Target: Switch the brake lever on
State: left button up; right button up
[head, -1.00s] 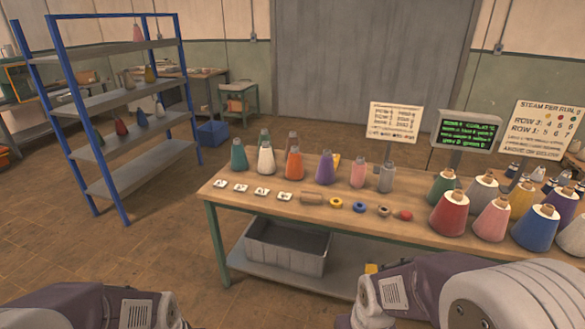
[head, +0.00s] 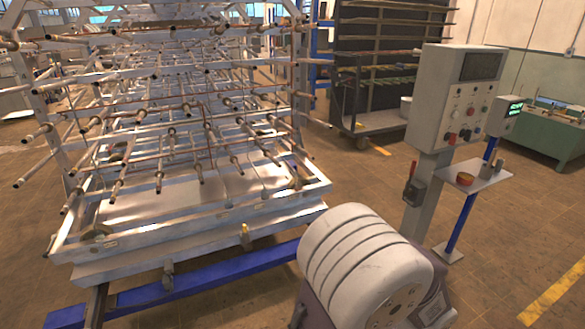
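A small dark box with a lever and a red part (head: 411,190) is on the side of the grey control post, below the panel. Neither gripper shows in the head view.
A large metal frame with many rods (head: 190,130) stands at the left on a blue beam (head: 200,278). A small shelf (head: 478,177) on a blue post holds small items. A dark rack (head: 385,60) stands behind. Floor is free at the lower right.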

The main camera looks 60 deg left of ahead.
aim_at(408, 192)
jog(key=u, duration=1.3)
